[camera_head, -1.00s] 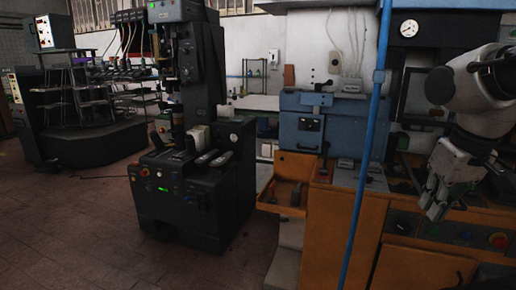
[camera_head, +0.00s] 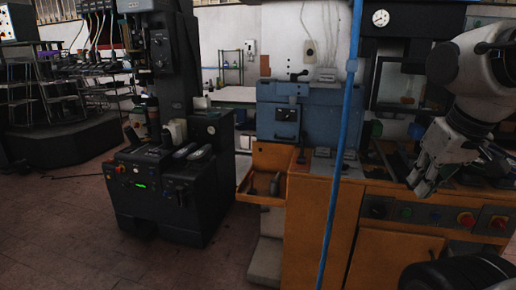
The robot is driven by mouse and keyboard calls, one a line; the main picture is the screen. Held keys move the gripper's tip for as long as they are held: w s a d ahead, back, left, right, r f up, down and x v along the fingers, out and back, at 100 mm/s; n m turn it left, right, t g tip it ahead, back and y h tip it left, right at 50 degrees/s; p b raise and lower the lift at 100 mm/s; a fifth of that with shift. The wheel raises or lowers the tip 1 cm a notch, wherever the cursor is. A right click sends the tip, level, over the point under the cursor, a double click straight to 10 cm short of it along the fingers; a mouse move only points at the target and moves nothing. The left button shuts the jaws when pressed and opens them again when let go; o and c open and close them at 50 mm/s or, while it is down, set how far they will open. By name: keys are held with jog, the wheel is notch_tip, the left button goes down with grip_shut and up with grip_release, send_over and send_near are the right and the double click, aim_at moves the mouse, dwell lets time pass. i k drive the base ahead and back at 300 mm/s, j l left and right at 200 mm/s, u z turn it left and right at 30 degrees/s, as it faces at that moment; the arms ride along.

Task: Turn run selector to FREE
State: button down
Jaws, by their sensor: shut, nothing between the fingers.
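A black rotary knob (camera_head: 378,209) sits on the dark control panel along the upper front of the orange machine base. A second dark knob (camera_head: 498,223) is at the panel's right end. The labels are too small to read, so I cannot tell which is the run selector or where its pointer stands. My gripper (camera_head: 420,187) is shut and empty. It points down in front of the machine and appears just above the panel, between the two knobs in the picture. It is apart from both.
A red button (camera_head: 466,218) and small buttons (camera_head: 406,212) share the panel. A blue vertical pole (camera_head: 339,150) stands left of the knobs. A dark rounded object (camera_head: 458,274) is at bottom right. Floor at lower left is clear.

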aim_at(378, 212)
jog(key=j+z, duration=0.2)
jog(key=j, duration=1.2)
